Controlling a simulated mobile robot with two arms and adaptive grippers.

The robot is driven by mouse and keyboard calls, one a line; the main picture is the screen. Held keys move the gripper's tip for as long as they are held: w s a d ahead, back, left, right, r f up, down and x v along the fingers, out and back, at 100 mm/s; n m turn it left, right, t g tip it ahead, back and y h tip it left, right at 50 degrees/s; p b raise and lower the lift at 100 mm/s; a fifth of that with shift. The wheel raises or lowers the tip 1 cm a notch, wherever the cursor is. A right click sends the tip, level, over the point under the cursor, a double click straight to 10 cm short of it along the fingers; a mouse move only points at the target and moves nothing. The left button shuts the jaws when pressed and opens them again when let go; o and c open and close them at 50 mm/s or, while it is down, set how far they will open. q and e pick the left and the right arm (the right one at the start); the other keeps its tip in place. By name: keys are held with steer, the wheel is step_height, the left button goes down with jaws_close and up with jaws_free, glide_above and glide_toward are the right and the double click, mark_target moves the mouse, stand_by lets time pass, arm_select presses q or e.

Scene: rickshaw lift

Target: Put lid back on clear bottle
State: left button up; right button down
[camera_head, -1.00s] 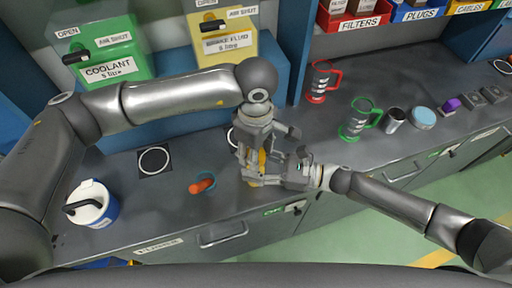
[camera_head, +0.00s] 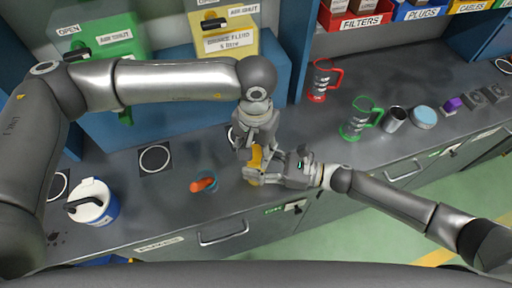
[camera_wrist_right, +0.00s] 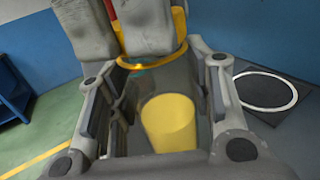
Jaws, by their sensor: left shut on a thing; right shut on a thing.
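The clear bottle (camera_wrist_right: 150,85) is see-through with yellow contents low inside, and it stands between the fingers of my right gripper in the right wrist view. My right gripper (camera_head: 264,176) is shut on the bottle near the counter's front edge. A yellow lid (camera_wrist_right: 180,52) shows as a curved rim at the bottle's top. My left gripper (camera_head: 246,145) comes down from above and is shut on the lid; its grey fingers cover much of it. In the head view only a yellow patch shows between the grippers. I cannot tell whether the lid is seated.
A blue cup with an orange handle (camera_head: 204,184) is left of the grippers. A white and blue jug (camera_head: 93,203) stands farther left. Red (camera_head: 321,80) and green (camera_head: 359,118) mugs and several small items are to the right. Green and yellow containers stand behind. Black pads with white rings are bare.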

arm_select(q)
steer(key=m, duration=0.5)
steer(key=shift+w, duration=0.1)
steer(key=m, duration=0.4)
steer(key=shift+m, duration=0.3)
steer(key=o, duration=0.7)
steer(key=shift+c, duration=0.2)
steer(key=shift+r, duration=2.25)
steer(key=shift+c, duration=0.4)
